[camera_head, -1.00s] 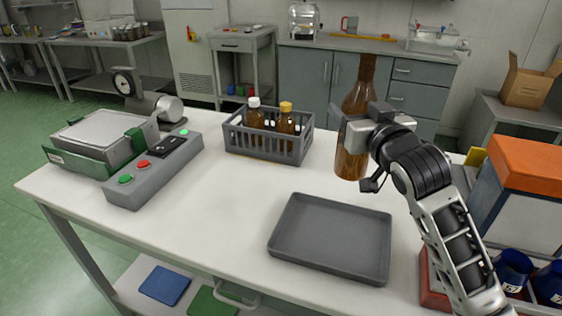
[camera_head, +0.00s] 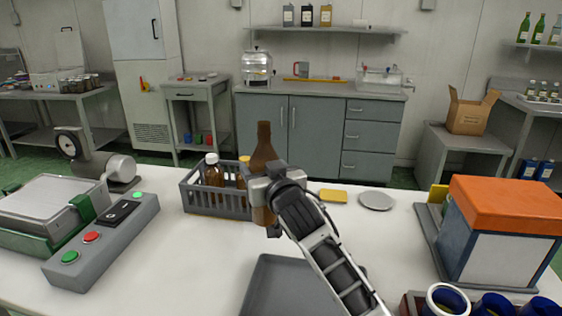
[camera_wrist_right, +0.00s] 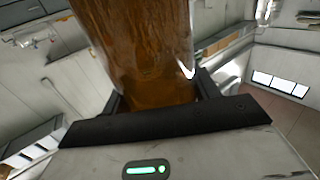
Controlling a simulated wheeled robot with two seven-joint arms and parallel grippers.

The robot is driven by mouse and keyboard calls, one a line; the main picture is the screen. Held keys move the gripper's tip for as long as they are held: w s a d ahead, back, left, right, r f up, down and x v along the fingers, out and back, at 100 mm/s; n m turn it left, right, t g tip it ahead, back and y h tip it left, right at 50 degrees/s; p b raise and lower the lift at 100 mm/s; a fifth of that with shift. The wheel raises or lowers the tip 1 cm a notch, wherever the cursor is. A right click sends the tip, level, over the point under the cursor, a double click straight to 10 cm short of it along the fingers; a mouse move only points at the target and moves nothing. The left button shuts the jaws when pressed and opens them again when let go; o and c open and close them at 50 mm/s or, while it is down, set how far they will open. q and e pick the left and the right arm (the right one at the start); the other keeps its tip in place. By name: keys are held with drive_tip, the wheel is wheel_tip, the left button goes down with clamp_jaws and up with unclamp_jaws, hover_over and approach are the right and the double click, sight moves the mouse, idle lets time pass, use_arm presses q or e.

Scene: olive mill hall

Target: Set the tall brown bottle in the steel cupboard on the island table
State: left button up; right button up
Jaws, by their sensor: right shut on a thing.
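The tall brown bottle (camera_head: 264,148) is upright in my right gripper (camera_head: 262,190), which is shut around its body. In the right wrist view the brown glass (camera_wrist_right: 150,60) fills the space between the dark fingers (camera_wrist_right: 160,115). The bottle is over the white island table (camera_head: 190,262), just right of a grey crate. Its lower end is partly hidden by my gripper, and I cannot tell whether it touches the table. A tall pale steel cupboard (camera_head: 147,85) stands at the back left. My left gripper is not in view.
The grey crate (camera_head: 217,203) holds smaller brown bottles. A grey tray (camera_head: 275,285) lies in front. A yellow sponge (camera_head: 333,196) and a round plate (camera_head: 377,201) are behind to the right. An orange-topped box (camera_head: 505,225) stands right. Bare table lies left of the tray.

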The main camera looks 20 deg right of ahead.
drive_tip(key=w+a+f, duration=0.2)
drive_tip(key=w+f, duration=0.1)
drive_tip(key=f, duration=0.4)
drive_tip(key=shift+a+f, duration=0.15)
drive_tip(key=shift+w+f, duration=0.1)
drive_tip(key=o, duration=1.2)
drive_tip(key=shift+f+b, duration=0.3)
drive_tip(key=shift+b, duration=0.05)
drive_tip(key=o, duration=0.4)
drive_tip(key=shift+r, duration=0.1)
